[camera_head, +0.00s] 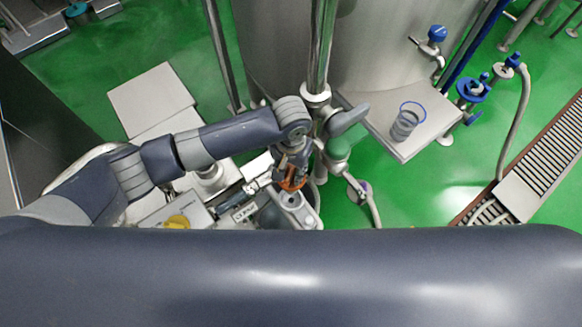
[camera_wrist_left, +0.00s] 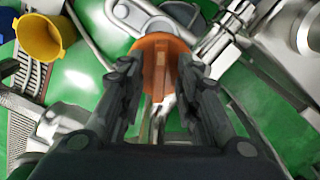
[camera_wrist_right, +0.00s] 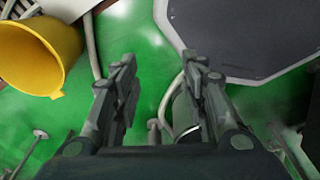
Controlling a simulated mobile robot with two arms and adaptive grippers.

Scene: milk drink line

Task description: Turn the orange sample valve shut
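The orange sample valve (camera_head: 291,183) is in the middle of the head view, partly covered by my left gripper. In the left wrist view its round orange handle (camera_wrist_left: 150,58) with a raised bar lies just ahead of and between the fingertips. My left gripper (camera_wrist_left: 158,85) is open, with a finger on either side of the handle's bar. I cannot tell whether the fingers touch it. The head view also shows my left gripper (camera_head: 279,173) at the valve. My right gripper (camera_wrist_right: 158,75) is open and empty over the green floor.
A steel tank (camera_head: 390,50) and vertical pipe stand behind the valve. A side shelf (camera_head: 430,115) holds a coiled item. A yellow bucket (camera_wrist_right: 35,55) shows in the right wrist view, beside a grey panel (camera_wrist_right: 245,35).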

